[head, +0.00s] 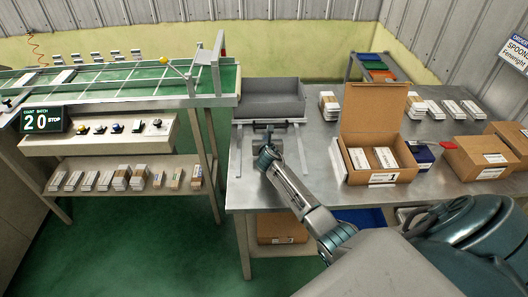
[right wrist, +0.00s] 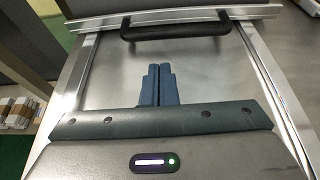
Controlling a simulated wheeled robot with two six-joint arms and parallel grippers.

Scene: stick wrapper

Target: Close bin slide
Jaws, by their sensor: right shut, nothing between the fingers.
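The grey metal bin (head: 270,97) stands at the back left of the steel table, at the end of the conveyor. Below its front is a slide panel with a black bar handle (head: 270,125), between two metal side rails. The handle also shows at the top of the right wrist view (right wrist: 175,32). My right gripper (head: 271,147) is over the slide's flat metal area, on the near side of the handle. In the right wrist view its blue fingers (right wrist: 158,70) are together and empty, pointing toward the handle with a gap between. My left gripper is out of view.
An open carton (head: 378,174) with white packs stands on the steel table (head: 310,150) right of my right arm. Closed cartons (head: 478,158) and more packs lie farther right. A green conveyor (head: 125,85) with a control panel is at left.

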